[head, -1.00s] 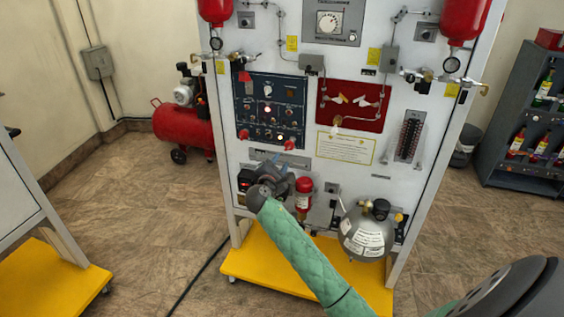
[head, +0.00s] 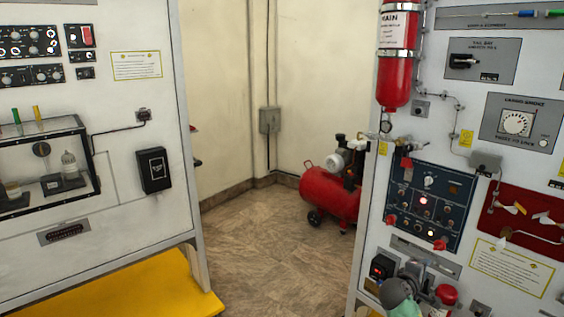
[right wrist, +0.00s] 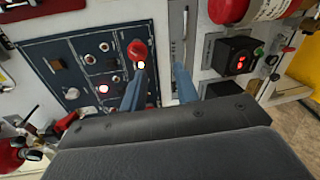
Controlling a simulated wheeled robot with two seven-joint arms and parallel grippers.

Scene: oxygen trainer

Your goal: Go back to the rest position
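My right gripper (head: 424,264) is in the lower right of the head view, in front of the trainer panel just below the dark blue control panel (head: 430,205). In the right wrist view its two blue fingers (right wrist: 159,72) stand apart with nothing between them, so it is open. A red knob (right wrist: 138,50) on the blue panel shows just beyond the left finger's tip; I cannot tell if they touch. My right forearm is mostly cut off by the bottom edge of the head view. My left gripper is in neither view.
A red cylinder (head: 395,75) hangs on the right trainer panel. A red extinguisher (head: 445,295) and a black box with a red display (right wrist: 238,62) sit near the gripper. A red compressor (head: 330,195) stands behind. Another panel (head: 120,200) stands left; open floor (head: 260,250) lies between.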

